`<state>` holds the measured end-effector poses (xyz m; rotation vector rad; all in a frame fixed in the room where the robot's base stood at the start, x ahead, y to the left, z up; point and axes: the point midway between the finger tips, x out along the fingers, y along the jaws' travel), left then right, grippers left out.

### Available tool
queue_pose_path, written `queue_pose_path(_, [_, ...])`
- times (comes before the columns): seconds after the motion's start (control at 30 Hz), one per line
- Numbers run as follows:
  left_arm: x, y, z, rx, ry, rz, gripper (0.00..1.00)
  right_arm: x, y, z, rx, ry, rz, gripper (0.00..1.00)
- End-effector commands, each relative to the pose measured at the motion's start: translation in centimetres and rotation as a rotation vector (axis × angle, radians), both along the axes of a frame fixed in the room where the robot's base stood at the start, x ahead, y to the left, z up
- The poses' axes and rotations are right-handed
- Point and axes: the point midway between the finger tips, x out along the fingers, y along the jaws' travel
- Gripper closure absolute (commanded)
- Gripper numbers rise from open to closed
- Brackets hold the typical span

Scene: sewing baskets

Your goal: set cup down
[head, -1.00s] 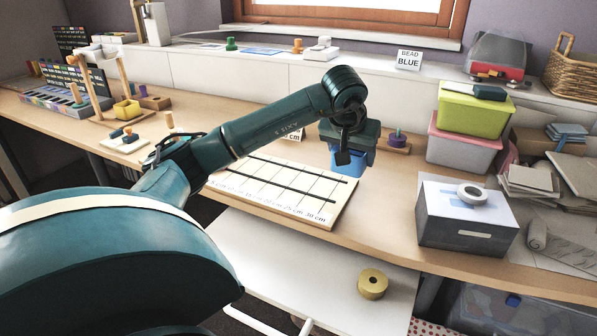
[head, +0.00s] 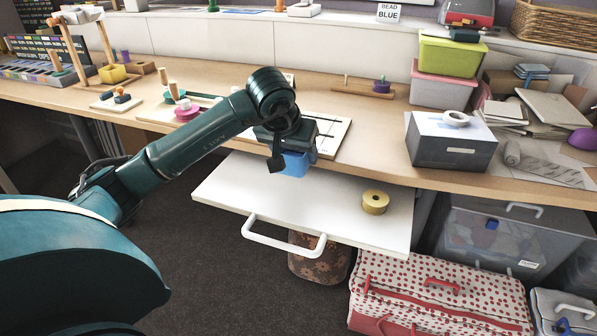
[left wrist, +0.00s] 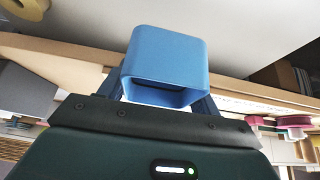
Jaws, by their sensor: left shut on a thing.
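A blue cup (head: 293,163) is held by my left gripper (head: 285,152), above the pulled-out white drawer or shelf (head: 240,195) near the table's front edge. In the left wrist view the square-mouthed blue cup (left wrist: 165,62) sits between the fingers of my left gripper (left wrist: 160,92), its opening facing the camera. Most of the fingers are hidden behind the cup and the gripper body. I cannot tell whether the cup touches the white surface. My right gripper is in neither view.
A yellow tape roll (head: 375,202) sits on the right part of the white surface. The wooden table (head: 370,125) carries a grey box (head: 450,140) and a ruled board (head: 335,135). The white surface's left part is bare. A white handle (head: 283,240) sticks out in front.

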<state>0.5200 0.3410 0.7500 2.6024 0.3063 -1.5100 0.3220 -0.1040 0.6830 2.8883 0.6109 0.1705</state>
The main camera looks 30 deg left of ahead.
Motion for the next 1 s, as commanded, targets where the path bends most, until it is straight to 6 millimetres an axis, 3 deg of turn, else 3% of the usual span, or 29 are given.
queue_pose_path(0.03, [-0.1,0.0,-1.0,-0.001,0.003,0.000,0.59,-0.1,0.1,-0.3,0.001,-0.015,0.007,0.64])
queue_pose_path(0.23, [0.0,0.0,-2.4,-0.002,0.001,0.000,0.59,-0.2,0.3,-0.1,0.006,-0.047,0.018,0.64])
queue_pose_path(0.43, [-0.1,0.0,-5.3,-0.001,0.002,0.000,0.59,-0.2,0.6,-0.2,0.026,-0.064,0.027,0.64])
queue_pose_path(0.83, [0.0,0.1,-5.8,0.001,-0.002,0.000,0.59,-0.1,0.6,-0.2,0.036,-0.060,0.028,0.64])
queue_pose_path(0.87, [0.0,0.0,-5.7,0.001,-0.002,0.000,0.35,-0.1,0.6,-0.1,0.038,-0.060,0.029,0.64])
queue_pose_path(1.0, [0.0,0.0,-5.6,0.000,-0.001,0.000,0.24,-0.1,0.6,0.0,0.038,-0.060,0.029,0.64])
